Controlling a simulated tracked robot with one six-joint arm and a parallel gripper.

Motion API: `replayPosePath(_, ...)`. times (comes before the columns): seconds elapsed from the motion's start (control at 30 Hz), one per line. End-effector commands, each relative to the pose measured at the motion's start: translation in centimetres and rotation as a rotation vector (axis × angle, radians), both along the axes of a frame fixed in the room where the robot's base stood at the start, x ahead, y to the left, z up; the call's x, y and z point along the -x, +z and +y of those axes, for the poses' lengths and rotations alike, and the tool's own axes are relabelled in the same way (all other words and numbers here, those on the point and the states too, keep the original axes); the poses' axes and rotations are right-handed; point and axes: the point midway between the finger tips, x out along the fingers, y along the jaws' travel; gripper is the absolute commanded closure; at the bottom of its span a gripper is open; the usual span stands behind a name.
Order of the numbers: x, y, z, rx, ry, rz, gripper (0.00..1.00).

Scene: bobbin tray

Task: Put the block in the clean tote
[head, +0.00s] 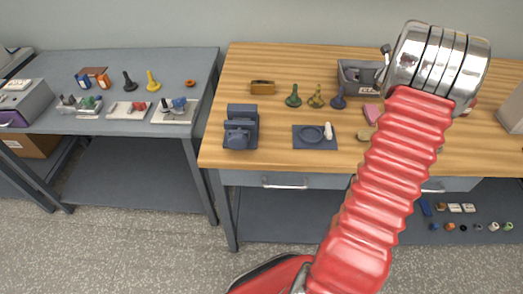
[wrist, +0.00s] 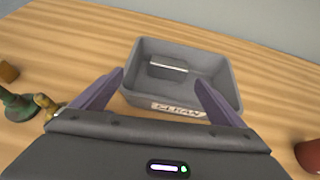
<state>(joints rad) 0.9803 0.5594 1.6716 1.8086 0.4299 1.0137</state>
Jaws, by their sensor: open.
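The clean tote is a grey open bin with a "CLEAN" label on its front wall (wrist: 180,109) in the wrist view. In the head view the tote (head: 345,90) stands at the back of the wooden table, partly hidden by my arm. A grey block-shaped thing with a pale edge (wrist: 167,68) lies inside, near the back wall; I take it to be the block. My gripper (wrist: 160,77) is open, its two purple fingers apart above the tote's front part, with nothing between them. In the head view my arm hides most of the gripper.
Green (head: 293,97) and yellow (head: 316,97) stands are left of the tote. A dark plate with a ring (head: 312,138) and a dark blue device (head: 241,130) sit nearer the front left. A red-brown round thing (wrist: 308,156) is at the wrist view's right. A grey bench (head: 190,65) stands left.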

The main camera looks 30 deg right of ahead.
Motion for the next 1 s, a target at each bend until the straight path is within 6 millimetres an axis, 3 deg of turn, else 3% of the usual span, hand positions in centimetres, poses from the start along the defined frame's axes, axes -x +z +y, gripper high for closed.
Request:
replayPosePath(0.17,-3.1,3.5,6.7,0.132,0.199,0.063,0.07)
replayPosePath(0.3,-5.0,6.3,13.9,0.281,0.412,0.128,0.07)
replayPosePath(0.5,-6.0,9.4,24.3,0.503,0.713,0.212,0.07)
replayPosePath(0.77,-4.0,11.9,36.8,0.806,1.086,0.299,0.07)
replayPosePath(1.0,0.3,12.7,46.4,1.101,1.413,0.366,0.07)
